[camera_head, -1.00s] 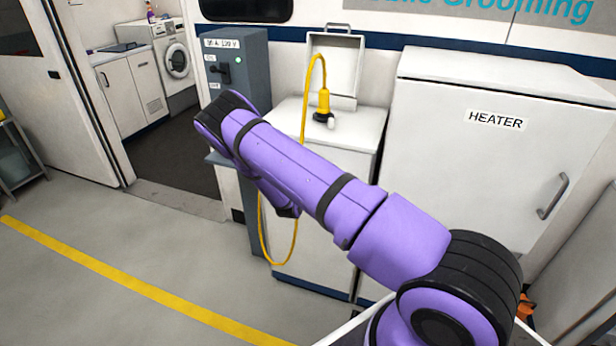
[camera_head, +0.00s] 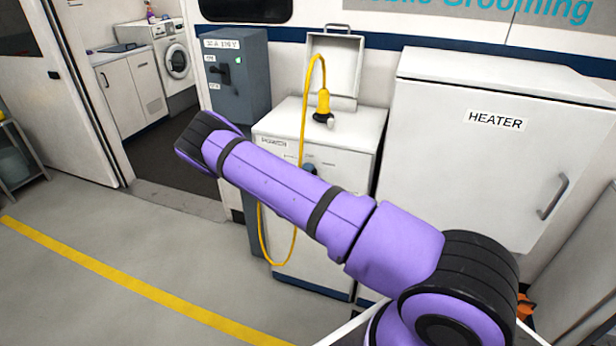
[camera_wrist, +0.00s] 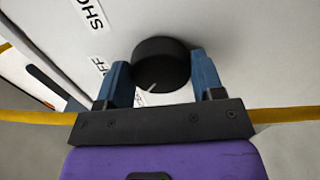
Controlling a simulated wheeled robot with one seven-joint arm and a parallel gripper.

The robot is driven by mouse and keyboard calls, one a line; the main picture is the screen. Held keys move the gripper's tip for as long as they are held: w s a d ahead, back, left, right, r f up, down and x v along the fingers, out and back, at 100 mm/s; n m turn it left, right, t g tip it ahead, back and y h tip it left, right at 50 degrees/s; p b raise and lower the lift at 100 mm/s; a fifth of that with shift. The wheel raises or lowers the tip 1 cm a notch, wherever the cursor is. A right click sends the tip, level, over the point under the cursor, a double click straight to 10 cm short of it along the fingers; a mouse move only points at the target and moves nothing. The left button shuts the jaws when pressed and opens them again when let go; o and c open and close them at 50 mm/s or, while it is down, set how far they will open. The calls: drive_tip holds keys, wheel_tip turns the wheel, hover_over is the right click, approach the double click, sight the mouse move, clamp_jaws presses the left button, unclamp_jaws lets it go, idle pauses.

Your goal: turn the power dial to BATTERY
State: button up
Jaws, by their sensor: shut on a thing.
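In the wrist view, a round black dial (camera_wrist: 161,62) stands out from a white panel. My gripper (camera_wrist: 161,76) has its two blue fingers on either side of the dial and is shut on it. A small white pointer mark (camera_wrist: 152,88) shows at the dial's lower edge, toward the gripper. A label starting "SHO" (camera_wrist: 90,13) and one ending "FF" (camera_wrist: 98,66) sit left of the dial. A third label (camera_wrist: 139,99) lies beyond the pointer, mostly hidden by my gripper, so I cannot read it. In the head view, my purple arm hides most of the gripper and dial.
The white cabinet (camera_head: 352,183) has a yellow cable (camera_head: 304,105) running down its front. A grey switch box (camera_head: 242,88) stands left of it, and a white HEATER cabinet (camera_head: 470,175) right.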

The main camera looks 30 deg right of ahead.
drive_tip(key=o, duration=0.9)
drive_tip(key=shift+a, duration=0.1)
drive_tip(key=v, duration=1)
drive_tip(key=shift+s+a, duration=0.25)
